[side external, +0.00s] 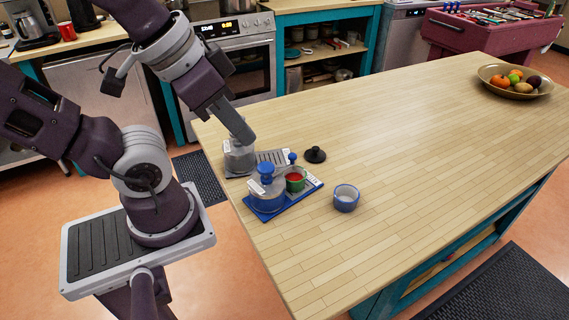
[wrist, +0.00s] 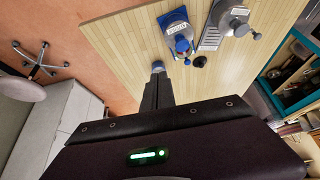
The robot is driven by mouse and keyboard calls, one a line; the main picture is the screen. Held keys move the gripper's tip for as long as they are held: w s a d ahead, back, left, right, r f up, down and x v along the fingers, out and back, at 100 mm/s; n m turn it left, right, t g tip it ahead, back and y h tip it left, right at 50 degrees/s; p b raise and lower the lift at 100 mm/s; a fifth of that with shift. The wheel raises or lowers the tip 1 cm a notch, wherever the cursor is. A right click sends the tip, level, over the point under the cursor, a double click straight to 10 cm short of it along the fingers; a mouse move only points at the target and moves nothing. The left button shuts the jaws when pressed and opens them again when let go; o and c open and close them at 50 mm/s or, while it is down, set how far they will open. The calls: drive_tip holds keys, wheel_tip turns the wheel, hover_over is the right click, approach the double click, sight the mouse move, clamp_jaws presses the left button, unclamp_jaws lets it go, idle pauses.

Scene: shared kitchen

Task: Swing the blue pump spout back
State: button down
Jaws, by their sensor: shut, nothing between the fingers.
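In the side external view a blue station (side external: 313,188) stands near the table's front left edge. It bears a clear jar (side external: 268,197) with a blue pump head (side external: 265,170) and a green cup (side external: 296,184) with red contents. The spout's direction is too small to tell. The blue pump also shows in the wrist view (wrist: 182,44). My gripper (side external: 248,138) is shut and empty, up and left of the blue pump in the side external view, its tip overlapping a grey jar (side external: 238,160). Its fingers also show in the wrist view (wrist: 157,82), apart from the blue pump.
A grey station (side external: 274,156) stands just behind the blue one. A black knobbed lid (side external: 315,155) and a blue-rimmed cup (side external: 346,199) lie to the right. A fruit bowl (side external: 515,91) is at the far right. The middle of the wooden table (side external: 400,130) is clear.

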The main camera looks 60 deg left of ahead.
idle(0.4)
drive_tip(key=c, duration=1.8)
unclamp_jaws()
drive_tip(key=shift+w, duration=0.1)
drive_tip(key=shift+c, duration=0.2)
drive_tip(key=o, duration=0.5)
drive_tip(key=w+n, duration=0.1)
drive_tip(key=w+a+n+g, duration=0.1)
drive_tip(key=w+n, duration=0.1)
drive_tip(key=w+n+g, duration=0.1)
drive_tip(key=shift+w+a+f+n, duration=0.25)
drive_tip(key=shift+w+a+n, duration=0.1)
drive_tip(key=shift+a+n, duration=0.05)
drive_tip(key=n+g, duration=0.4)
drive_tip(key=n, duration=0.5)
hover_over(293, 155)
wheel_tip(293, 155, down, 6)
wheel_tip(293, 155, down, 7)
drive_tip(key=shift+a+r, duration=0.1)
drive_tip(key=shift+r, duration=0.1)
drive_tip(key=shift+f, duration=0.3)
clamp_jaws()
